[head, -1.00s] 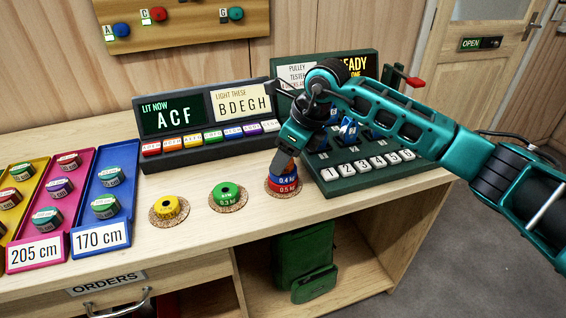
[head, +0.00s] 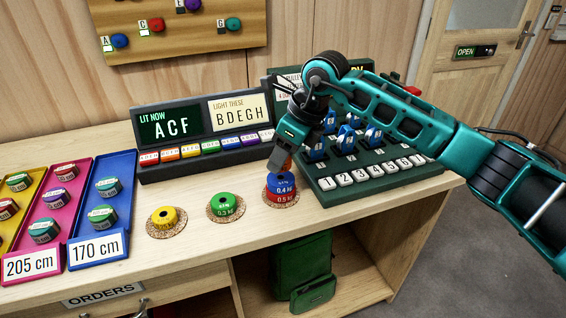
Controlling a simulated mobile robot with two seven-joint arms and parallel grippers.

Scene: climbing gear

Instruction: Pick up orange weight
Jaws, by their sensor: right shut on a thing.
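The orange weight (head: 288,163) shows only as a small patch between the fingers of my right gripper (head: 280,164). The gripper points down and is shut on it, hiding most of it. Directly below is a stack of a blue 0.4 kg weight (head: 284,188) on a red 0.5 kg weight (head: 282,198), on a round cork mat. I cannot tell for sure whether the orange weight still touches the blue one. My left gripper is not in view.
A green weight (head: 225,204) and a yellow weight (head: 164,217) sit on cork mats to the left. Behind stand the lit-letter panel (head: 160,157) and the dark green pulley tester (head: 381,176), close to my right arm. The coloured trays are at the left.

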